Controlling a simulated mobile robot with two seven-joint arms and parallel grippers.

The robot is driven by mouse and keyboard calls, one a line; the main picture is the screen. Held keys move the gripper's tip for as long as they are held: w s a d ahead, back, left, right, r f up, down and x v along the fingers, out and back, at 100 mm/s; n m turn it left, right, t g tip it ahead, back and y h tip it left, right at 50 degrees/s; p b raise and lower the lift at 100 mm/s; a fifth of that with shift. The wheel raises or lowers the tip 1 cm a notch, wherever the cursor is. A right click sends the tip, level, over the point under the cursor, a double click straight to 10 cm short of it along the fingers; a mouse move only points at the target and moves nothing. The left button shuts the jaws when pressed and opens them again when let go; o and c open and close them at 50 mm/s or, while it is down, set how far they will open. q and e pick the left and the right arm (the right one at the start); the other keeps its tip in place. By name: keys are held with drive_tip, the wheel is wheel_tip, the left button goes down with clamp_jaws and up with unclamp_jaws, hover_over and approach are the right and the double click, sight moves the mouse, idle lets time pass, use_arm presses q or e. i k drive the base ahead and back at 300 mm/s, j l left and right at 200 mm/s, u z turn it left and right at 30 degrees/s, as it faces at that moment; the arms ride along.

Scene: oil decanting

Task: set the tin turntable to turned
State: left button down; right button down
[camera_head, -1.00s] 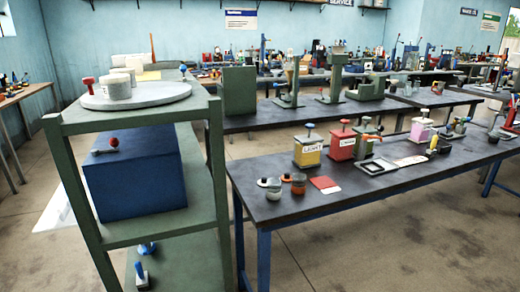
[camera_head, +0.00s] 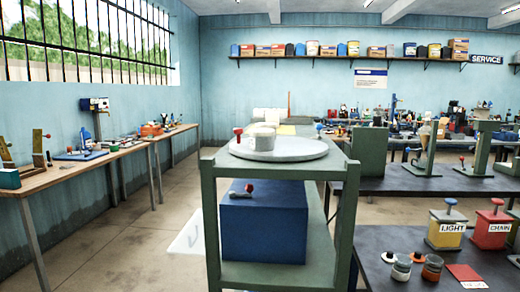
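A round grey turntable (camera_head: 300,150) lies on the top of a green shelf stand (camera_head: 205,190) in the middle of the view. A light grey tin (camera_head: 261,140) stands on its left part, with another pale tin top (camera_head: 266,126) showing just behind it. A red knob (camera_head: 238,131) on a short stem shows at the turntable's left edge. Neither of my grippers is in view.
A blue box (camera_head: 264,222) with a red-knobbed lever sits on the stand's lower shelf. A dark bench (camera_head: 440,262) at the right holds yellow and red tins and jars. Wooden benches (camera_head: 80,172) line the left wall.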

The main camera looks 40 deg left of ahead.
sight(286, 148)
drive_tip(key=u, duration=1.05)
drive_tip(key=i+j+z, duration=0.15)
drive_tip(key=i+j, duration=0.15)
drive_tip(key=i+j+z, duration=0.1)
drive_tip(key=i+j, duration=0.15)
drive_tip(key=j, duration=0.3)
